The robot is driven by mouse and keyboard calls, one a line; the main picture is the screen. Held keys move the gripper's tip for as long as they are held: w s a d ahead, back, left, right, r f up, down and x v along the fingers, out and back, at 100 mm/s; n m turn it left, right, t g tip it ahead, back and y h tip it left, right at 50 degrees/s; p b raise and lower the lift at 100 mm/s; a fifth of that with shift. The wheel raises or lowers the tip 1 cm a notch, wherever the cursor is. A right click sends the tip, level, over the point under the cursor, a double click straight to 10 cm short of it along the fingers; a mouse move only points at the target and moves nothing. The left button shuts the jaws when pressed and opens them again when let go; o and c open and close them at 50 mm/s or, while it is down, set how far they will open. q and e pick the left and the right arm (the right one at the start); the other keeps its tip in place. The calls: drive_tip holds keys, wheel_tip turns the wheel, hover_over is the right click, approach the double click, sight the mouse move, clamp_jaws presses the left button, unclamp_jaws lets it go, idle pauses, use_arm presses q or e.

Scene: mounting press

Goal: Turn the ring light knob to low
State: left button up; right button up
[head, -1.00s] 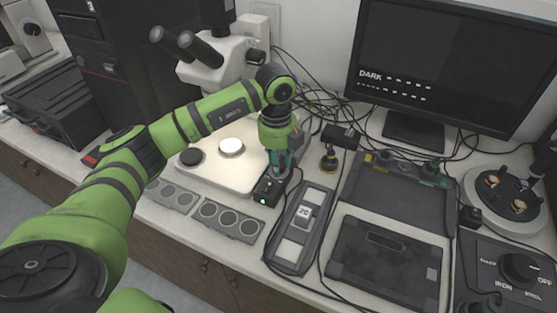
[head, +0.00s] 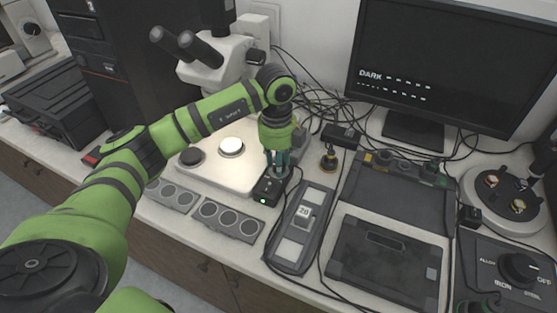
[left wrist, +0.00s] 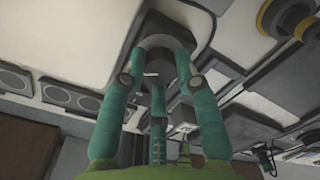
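A small black ring light control box (head: 268,191) with a lit green lamp stands at the front right of the microscope's pale base. My left gripper (head: 279,165) points down right over it, with teal fingers. In the left wrist view the fingers (left wrist: 160,82) stand apart around a dark round part that looks like the knob. I cannot tell whether they touch it. The knob's pointer and marks are hidden by the fingers. The monitor (head: 440,60) reads DARK. My right gripper is not in view.
The microscope (head: 215,60) stands behind my left arm. Grey blocks with round wells (head: 228,218) lie in front, and a grey panel marked 20 (head: 302,228) lies to the right. Loose black cables (head: 335,105) run behind. A dark tray (head: 385,262) lies further right.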

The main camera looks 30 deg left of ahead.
use_arm(q)
drive_tip(key=o, duration=0.3)
drive_tip(key=shift+f, duration=0.1)
wheel_tip(320, 180, up, 8)
drive_tip(key=shift+s+f, duration=0.1)
drive_tip(key=shift+f, duration=0.15)
idle(0.6)
